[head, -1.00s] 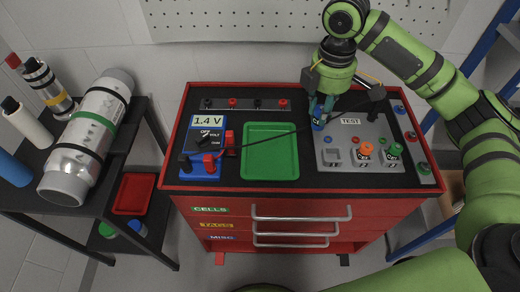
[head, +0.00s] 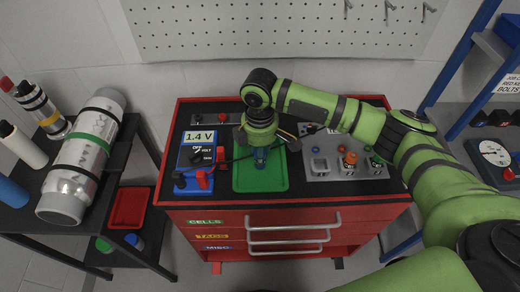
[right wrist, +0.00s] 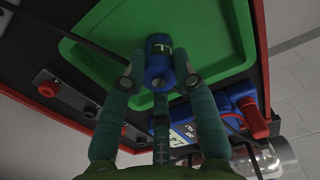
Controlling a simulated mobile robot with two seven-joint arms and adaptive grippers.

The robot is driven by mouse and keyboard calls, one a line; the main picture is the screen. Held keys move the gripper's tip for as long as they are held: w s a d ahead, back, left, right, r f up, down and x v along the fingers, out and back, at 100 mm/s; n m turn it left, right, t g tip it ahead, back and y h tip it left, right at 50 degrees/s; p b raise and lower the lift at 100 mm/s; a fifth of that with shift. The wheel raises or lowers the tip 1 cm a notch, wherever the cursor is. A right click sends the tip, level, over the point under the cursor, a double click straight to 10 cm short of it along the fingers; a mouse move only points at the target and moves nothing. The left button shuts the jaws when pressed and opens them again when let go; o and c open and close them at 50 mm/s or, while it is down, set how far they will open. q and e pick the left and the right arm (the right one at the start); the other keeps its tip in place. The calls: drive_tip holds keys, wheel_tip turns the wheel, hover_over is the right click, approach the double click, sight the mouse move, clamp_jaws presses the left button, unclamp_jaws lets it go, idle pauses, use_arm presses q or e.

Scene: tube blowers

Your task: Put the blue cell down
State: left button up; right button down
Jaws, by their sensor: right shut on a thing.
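The blue cell (right wrist: 159,62) is held between the fingertips of my right gripper (right wrist: 158,72) in the right wrist view. In the head view the blue cell (head: 261,158) shows just below my right gripper (head: 261,150), over the green tray (head: 262,184). The green tray also fills the upper part of the right wrist view (right wrist: 215,40). I cannot tell whether the cell touches the tray floor. My left gripper is not in view.
The blue meter (head: 198,153) reading 1.4 V stands left of the tray, its black lead crossing the tray. The grey test block (head: 318,172) with an orange cell (head: 349,161) is at right. A black shelf with metal cylinders (head: 83,160) stands further left.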

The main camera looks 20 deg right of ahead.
drive_tip(key=shift+f, duration=0.15)
drive_tip(key=c, duration=1)
unclamp_jaws()
drive_tip(key=shift+f, duration=0.1)
wheel_tip(320, 180, up, 12)
drive_tip(key=shift+r+b, duration=0.2)
drive_tip(key=shift+b, duration=0.95)
